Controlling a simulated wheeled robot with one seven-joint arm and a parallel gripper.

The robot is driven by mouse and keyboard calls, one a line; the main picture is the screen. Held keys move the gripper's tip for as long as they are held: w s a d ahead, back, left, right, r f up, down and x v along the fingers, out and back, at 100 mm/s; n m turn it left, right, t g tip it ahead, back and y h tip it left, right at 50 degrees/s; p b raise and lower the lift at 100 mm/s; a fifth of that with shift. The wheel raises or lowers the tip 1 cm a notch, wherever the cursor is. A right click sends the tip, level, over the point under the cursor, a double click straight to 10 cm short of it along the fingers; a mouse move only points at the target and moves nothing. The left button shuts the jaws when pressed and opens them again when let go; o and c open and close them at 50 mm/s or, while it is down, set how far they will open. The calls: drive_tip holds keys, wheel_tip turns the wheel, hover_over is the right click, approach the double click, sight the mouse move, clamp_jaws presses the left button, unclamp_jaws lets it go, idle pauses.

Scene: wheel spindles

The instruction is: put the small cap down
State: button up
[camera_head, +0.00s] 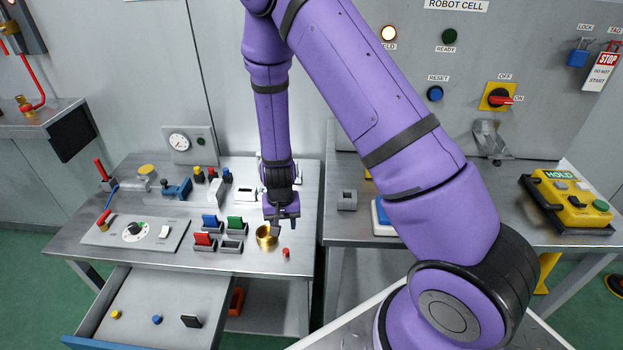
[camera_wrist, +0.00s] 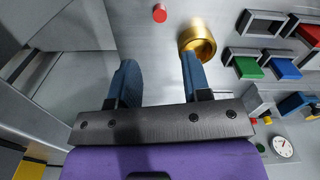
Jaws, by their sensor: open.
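A small red cap (camera_head: 285,252) stands on the bench top near its front right edge. It also shows in the wrist view (camera_wrist: 160,13), beyond my fingertips and between their lines. My gripper (camera_head: 281,222) is open, low over the bench, with nothing between its two blue fingers (camera_wrist: 157,75). A brass cup (camera_head: 266,237) stands on the bench left of the red cap. In the wrist view the brass cup (camera_wrist: 197,38) is close to the right fingertip; I cannot tell whether they touch.
Red, green and blue blocks sit in grey holders (camera_head: 232,244) to the left. An open drawer (camera_head: 150,310) holds a yellow piece (camera_head: 116,314), a blue piece (camera_head: 157,320) and a dark block (camera_head: 191,321). A gap separates this bench from the right one.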

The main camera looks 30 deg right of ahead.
drive_tip(key=s+d+r+n+t+y, duration=0.1)
drive_tip(key=s+r+n+t+y, duration=0.15)
drive_tip(key=r, duration=2.55)
drive_tip(key=s+d+r+n+t+h, duration=0.1)
drive_tip(key=s+d+r, duration=0.1)
drive_tip(key=s+r, duration=0.6)
drive_tip(key=s+d+r+n+t+h, duration=0.1)
drive_tip(key=s+d+r, duration=0.2)
drive_tip(key=s+r, duration=0.5)
drive_tip(key=s, duration=0.5)
drive_tip(key=shift+s+d+r+t, duration=0.15)
drive_tip(key=shift+d+r+t, duration=0.1)
drive_tip(key=shift+t, duration=0.1)
drive_tip(key=shift+h, duration=0.25)
